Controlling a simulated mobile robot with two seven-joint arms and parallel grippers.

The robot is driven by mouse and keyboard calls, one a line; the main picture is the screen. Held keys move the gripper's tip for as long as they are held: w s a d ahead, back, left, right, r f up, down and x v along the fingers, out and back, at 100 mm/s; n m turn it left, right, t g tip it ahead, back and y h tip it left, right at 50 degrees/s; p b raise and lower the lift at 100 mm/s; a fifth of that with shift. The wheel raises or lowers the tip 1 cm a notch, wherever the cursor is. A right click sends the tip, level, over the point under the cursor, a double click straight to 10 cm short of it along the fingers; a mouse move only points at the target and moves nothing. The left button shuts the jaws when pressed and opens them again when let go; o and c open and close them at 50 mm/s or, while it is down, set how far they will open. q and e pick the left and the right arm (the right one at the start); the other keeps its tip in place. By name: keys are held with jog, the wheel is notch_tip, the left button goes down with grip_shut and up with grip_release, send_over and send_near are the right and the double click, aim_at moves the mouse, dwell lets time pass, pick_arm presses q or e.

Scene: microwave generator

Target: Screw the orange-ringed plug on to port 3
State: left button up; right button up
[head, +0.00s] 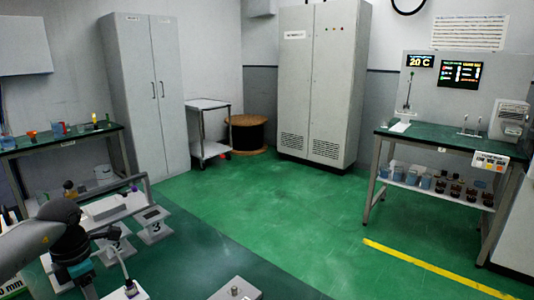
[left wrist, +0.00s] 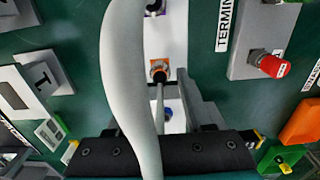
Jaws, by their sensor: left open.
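In the left wrist view the orange-ringed plug (left wrist: 159,70) sits on a white strip, between a purple-ringed one (left wrist: 155,8) and a blue-ringed one (left wrist: 168,112). My left gripper (left wrist: 162,118) is open at the bottom of that view, with the orange ring ahead of it. A thick grey cable (left wrist: 122,60) crosses in front and hides part of the strip and gripper. In the head view port 3 (head: 153,226) is a pale block marked 3 on the bench at lower left. My left gripper (head: 85,278) is near the bottom left; its fingertips are unclear. My right gripper is not in view.
A grey box with a red knob (left wrist: 270,65) stands right of the strip in the wrist view. An orange block (left wrist: 300,124) is at its right edge. A block marked 1 (left wrist: 42,76) is at left. The green bench top (head: 205,255) has clear room right of port 3.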

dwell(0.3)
pick_arm(q)
grip_shut()
dwell(0.5)
dwell(0.9)
jog(key=shift+r+p, duration=0.15)
jog(key=shift+p, duration=0.15)
jog(key=shift+r+p, duration=2.5)
jog(key=shift+r, duration=0.4)
